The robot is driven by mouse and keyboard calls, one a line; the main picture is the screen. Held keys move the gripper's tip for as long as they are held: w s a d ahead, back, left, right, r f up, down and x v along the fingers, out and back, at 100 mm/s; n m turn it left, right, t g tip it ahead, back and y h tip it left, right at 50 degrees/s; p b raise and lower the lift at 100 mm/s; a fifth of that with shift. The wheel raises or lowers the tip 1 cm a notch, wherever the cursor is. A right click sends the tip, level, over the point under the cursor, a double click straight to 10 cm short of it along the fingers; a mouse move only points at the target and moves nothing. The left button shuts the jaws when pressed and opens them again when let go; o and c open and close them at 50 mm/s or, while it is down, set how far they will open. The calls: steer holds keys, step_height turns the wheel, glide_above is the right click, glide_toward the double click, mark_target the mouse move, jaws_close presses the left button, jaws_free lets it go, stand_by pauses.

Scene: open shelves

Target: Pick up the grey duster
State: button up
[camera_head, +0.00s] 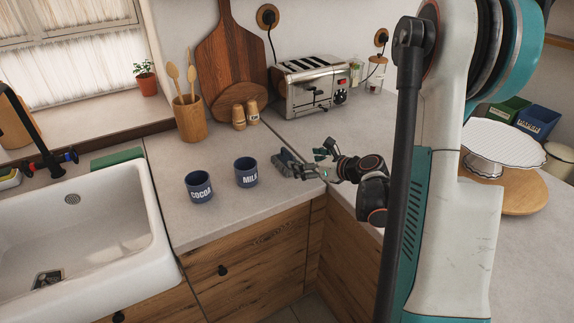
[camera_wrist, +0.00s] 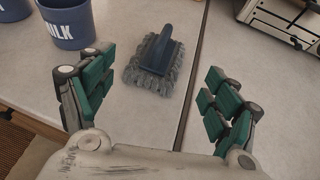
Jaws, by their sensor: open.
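The grey duster (camera_wrist: 155,64) lies on the counter, with shaggy grey strands and a dark blue handle on top. In the wrist view it is ahead of my open gripper (camera_wrist: 156,98), roughly centred between the two green-padded fingers and apart from them. In the head view the duster (camera_head: 289,163) lies right of the MILK mug, and my gripper (camera_head: 326,162) is just to its right. Nothing is between the fingers.
A MILK mug (camera_head: 246,172) and a COCOA mug (camera_head: 199,187) stand left of the duster. A toaster (camera_head: 312,86) stands behind. A utensil pot (camera_head: 189,119) and wooden shakers (camera_head: 245,114) stand at the back left. The sink (camera_head: 95,215) is at left.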

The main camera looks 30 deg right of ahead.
mark_target(287, 158)
steer(key=shift+b+x, duration=1.1)
steer(key=shift+x, duration=2.3)
steer(key=shift+s+a, duration=0.1)
steer(key=shift+c, duration=0.5)
steer(key=c, duration=1)
